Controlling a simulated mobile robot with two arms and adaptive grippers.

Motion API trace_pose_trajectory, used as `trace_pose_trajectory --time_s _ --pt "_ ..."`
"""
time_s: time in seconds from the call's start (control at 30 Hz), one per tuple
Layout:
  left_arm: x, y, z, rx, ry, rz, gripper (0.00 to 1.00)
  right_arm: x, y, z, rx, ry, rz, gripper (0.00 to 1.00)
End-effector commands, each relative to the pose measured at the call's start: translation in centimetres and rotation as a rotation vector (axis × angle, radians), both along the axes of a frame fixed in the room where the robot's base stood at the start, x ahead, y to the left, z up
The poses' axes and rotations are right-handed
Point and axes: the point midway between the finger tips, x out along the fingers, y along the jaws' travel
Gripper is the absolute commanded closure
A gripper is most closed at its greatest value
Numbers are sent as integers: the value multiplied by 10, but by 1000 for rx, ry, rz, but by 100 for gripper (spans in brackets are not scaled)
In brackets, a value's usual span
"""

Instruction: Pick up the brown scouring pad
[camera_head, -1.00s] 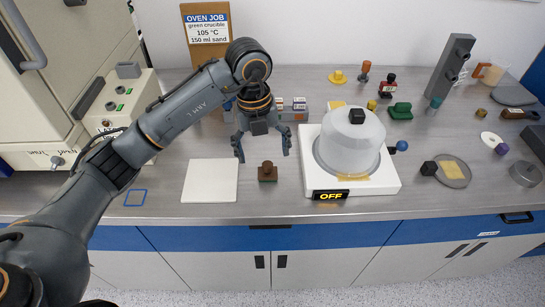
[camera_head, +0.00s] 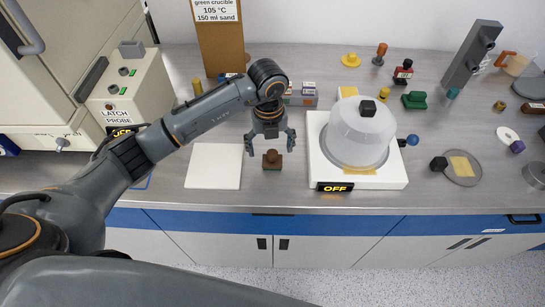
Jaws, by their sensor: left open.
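The brown scouring pad (camera_head: 272,162), a small dark brown block with a knob on top, lies on the grey bench between a white square plate and a white-based burner unit. My left gripper (camera_head: 270,148) is open and points down just above the pad, its fingers to either side of the knob. Nothing is between the fingers except perhaps the knob's top; I cannot tell whether they touch it. My right gripper is not in view.
The white square plate (camera_head: 214,168) is left of the pad. The burner unit with a domed cover (camera_head: 358,135) and an "OFF" display stands close on the right. Small blocks (camera_head: 301,96) sit behind the gripper. The bench's front edge is clear.

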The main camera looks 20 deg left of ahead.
Motion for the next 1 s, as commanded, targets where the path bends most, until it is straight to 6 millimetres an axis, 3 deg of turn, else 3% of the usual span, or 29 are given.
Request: trace_pose_trajectory --time_s 0.1,0.3,0.53,0.83,1.0 --pt "-1 -5 -15 0 7 1 17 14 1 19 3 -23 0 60" --pt "0 -4 -39 1 3 0 17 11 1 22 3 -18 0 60" --pt "1 -5 -41 0 1 -1 17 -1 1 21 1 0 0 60" --pt "1 -4 -41 0 1 0 76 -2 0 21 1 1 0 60" --pt "1 -4 -41 0 1 0 79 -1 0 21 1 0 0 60"
